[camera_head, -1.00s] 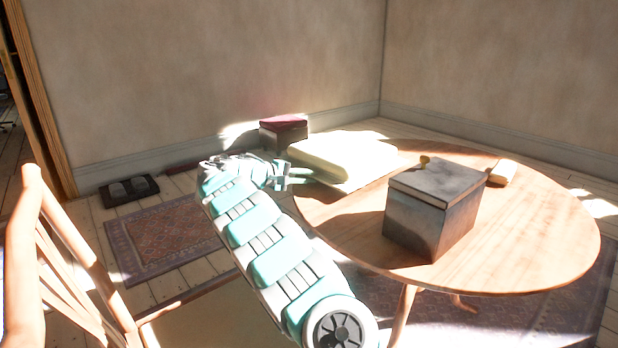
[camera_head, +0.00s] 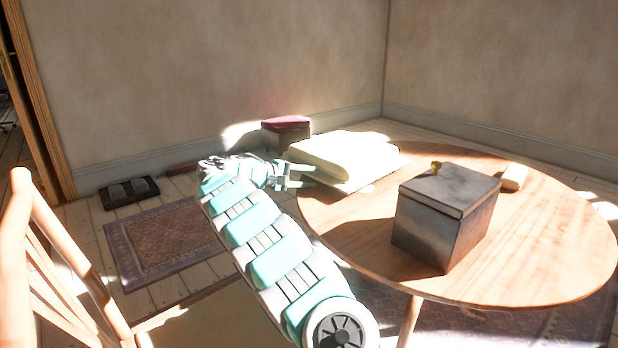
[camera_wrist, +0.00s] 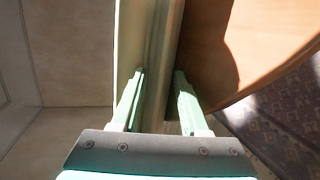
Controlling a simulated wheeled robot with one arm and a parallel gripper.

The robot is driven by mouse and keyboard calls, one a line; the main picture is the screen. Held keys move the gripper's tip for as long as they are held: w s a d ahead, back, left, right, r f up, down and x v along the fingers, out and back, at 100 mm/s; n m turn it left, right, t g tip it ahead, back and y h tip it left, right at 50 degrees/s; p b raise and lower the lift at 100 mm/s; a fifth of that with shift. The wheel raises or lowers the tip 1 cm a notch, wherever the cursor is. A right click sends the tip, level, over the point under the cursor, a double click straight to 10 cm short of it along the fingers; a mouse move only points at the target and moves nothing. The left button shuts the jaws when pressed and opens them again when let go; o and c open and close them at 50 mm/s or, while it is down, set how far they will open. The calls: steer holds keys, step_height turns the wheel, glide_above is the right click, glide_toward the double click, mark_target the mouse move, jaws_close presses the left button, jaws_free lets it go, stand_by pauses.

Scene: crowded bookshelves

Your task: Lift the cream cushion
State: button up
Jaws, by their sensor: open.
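The cream cushion (camera_head: 345,152) lies on the far left part of the round wooden table (camera_head: 540,240), its near left edge close to the table's rim. My gripper (camera_head: 300,175) is at that left edge, with its jaws open. In the wrist view, my gripper (camera_wrist: 158,90) has its fingers apart with the cushion's edge (camera_wrist: 160,50) reaching in between them. I cannot tell whether either finger touches the cushion.
A dark red-topped box (camera_head: 286,132) stands beyond the table. A wooden chair (camera_head: 75,265) is at the left.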

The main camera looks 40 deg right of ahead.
steer(key=shift+o, duration=0.3)
steer(key=v, duration=0.7)
steer(key=shift+a, duration=0.4)
steer(key=shift+r, duration=0.2)
steer(key=shift+c, duration=0.5)
